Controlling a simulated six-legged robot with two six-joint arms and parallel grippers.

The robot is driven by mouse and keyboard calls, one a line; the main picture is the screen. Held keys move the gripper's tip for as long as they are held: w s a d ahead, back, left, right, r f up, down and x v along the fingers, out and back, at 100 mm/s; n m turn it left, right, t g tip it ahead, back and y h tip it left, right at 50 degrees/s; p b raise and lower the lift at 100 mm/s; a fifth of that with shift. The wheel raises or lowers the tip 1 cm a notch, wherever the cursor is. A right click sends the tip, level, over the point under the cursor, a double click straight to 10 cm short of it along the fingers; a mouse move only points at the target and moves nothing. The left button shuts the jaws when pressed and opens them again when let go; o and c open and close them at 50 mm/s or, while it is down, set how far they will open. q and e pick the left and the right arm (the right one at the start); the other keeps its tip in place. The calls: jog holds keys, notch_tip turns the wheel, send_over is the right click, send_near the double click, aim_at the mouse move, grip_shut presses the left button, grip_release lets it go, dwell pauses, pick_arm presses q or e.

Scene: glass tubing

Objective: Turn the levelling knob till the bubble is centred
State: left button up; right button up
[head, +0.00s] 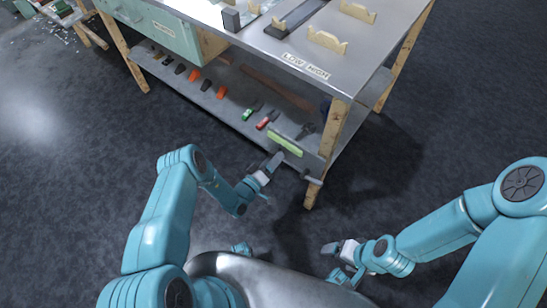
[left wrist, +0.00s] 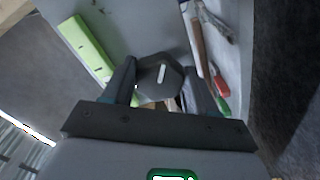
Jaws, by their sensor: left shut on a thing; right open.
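A bright green bar (head: 286,144), which looks like the level vial, sits on a grey plate at the near corner of the bench. It also shows in the left wrist view (left wrist: 86,46); no bubble can be made out. My left gripper (head: 273,162) is at this plate, just below the bar. In the left wrist view it is shut on a dark faceted knob (left wrist: 158,78) with a white mark pointing nearly up the picture. The knob is hidden in the head view. My right gripper (head: 332,249) is open and empty, low and away from the bench.
The lower shelf (head: 180,88) holds several tools. A wooden leg (head: 328,145) stands right of the plate. The dark floor in front is clear.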

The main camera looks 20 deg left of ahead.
pick_arm(q)
jog(key=m+p, duration=0.2)
jog(key=m, duration=0.2)
jog(key=shift+a+f+m, duration=0.1)
jog(key=shift+f+m, duration=0.05)
jog(key=shift+m, duration=0.55)
jog(key=o, duration=1)
jog(key=p+v, duration=0.8)
jog(key=v, duration=0.8)
jog(key=shift+s, duration=0.2)
